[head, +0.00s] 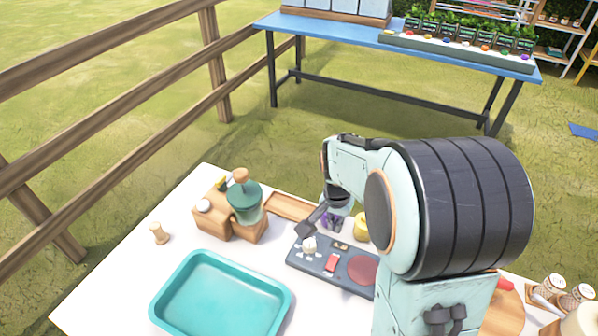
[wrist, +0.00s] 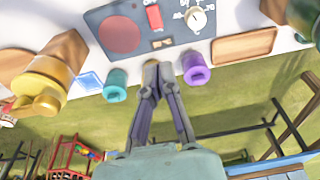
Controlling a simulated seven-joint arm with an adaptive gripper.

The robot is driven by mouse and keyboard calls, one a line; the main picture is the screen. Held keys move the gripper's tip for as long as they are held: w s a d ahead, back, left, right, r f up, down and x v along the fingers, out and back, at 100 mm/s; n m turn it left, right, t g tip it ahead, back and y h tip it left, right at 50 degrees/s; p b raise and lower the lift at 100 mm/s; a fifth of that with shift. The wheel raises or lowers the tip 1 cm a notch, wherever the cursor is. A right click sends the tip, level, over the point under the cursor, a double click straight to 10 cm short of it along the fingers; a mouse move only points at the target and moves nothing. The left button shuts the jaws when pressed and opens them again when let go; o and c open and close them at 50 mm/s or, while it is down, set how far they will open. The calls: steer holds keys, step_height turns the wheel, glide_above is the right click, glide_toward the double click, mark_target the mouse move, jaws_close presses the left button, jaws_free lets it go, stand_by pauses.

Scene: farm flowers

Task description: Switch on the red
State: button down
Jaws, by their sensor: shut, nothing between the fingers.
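A dark grey control panel (head: 320,277) lies on the white table. It bears a red switch (head: 332,262), a white dial knob (head: 309,245) and a round red disc (head: 363,270). The wrist view shows the red switch (wrist: 154,17), the knob (wrist: 196,20) and the disc (wrist: 119,34) near the top edge. My gripper (wrist: 158,70) is shut and empty, its fingertips in the picture just below the panel's edge, apart from the switch. In the head view my arm covers the panel's right end. I cannot tell the switch's position.
A teal tray (head: 220,295) and a wooden block with a green grinder (head: 245,200) stand left of the panel. Teal (wrist: 115,85) and purple (wrist: 195,68) cups stand near the fingers, with a yellow jug (wrist: 45,80) farther left. A wooden tray (wrist: 245,46) lies beside the panel.

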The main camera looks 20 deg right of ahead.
mark_target(334, 259)
steer(key=shift+s+d+f, duration=0.15)
steer(key=shift+d, duration=0.05)
steer(key=shift+f, duration=0.1)
steer(key=f, duration=0.4)
steer(key=w+d+f, duration=0.1)
steer(key=f, duration=0.8)
steer(key=shift+w+d+f, duration=0.25)
steer(key=shift+w+f, duration=0.05)
steer(key=shift+f, duration=0.05)
steer(key=shift+w+d+f+g+y, duration=0.1)
steer(key=shift+f+g+y, duration=0.15)
steer(key=shift+g+y, duration=0.05)
